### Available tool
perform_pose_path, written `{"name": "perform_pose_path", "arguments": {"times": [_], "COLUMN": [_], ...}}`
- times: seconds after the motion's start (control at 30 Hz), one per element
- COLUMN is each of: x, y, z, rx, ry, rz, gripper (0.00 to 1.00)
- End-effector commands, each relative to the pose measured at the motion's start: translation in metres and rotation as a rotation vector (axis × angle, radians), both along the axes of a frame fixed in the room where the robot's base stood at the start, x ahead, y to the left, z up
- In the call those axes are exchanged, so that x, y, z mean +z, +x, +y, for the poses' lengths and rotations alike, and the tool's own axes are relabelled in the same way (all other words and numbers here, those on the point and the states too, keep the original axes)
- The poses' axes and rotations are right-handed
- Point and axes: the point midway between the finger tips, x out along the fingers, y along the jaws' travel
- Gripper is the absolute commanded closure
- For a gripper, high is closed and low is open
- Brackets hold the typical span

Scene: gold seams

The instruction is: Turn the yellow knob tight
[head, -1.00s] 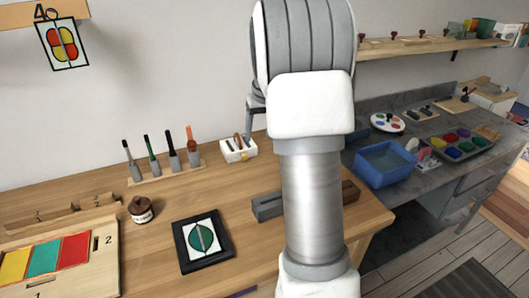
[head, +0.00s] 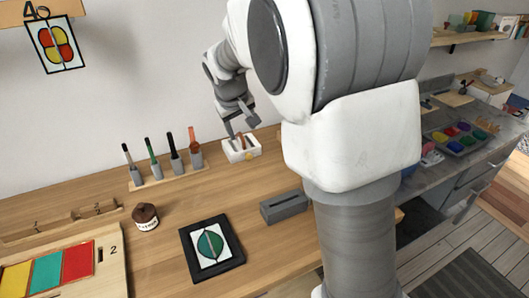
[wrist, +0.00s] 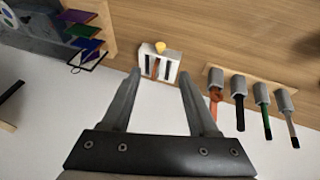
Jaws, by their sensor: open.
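The yellow knob (head: 249,155) is a small round knob on the near face of a white slotted block (head: 232,154) at the back of the wooden bench. In the wrist view the knob (wrist: 160,46) shows at the block's far edge, with dark and brown pieces in the block's slots (wrist: 147,50). My gripper (head: 241,127) is open with nothing between its fingers. It hangs just above and behind the block in the head view. In the wrist view the block lies beyond and between the fingertips (wrist: 160,73). The knob is apart from both fingers.
A rack of several upright brush-like tools (head: 170,177) stands left of the block. My arm covers much of the right side.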

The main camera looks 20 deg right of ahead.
Motion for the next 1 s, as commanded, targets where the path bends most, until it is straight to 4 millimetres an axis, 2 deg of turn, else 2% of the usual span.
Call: {"name": "perform_pose_path", "arguments": {"times": [0.1,0.27,0.8,1.0], "x": [0.0,-0.012,-0.113,-0.141], "y": [0.0,0.005,0.053,0.067], "z": [0.009,0.007,-0.014,-0.019], "rx": [0.017,0.018,0.016,0.017], "ry": [-0.007,-0.007,-0.008,-0.008], "rz": [-0.008,-0.008,-0.007,-0.007], "gripper": [0.4,0.4,0.4,0.4]}}
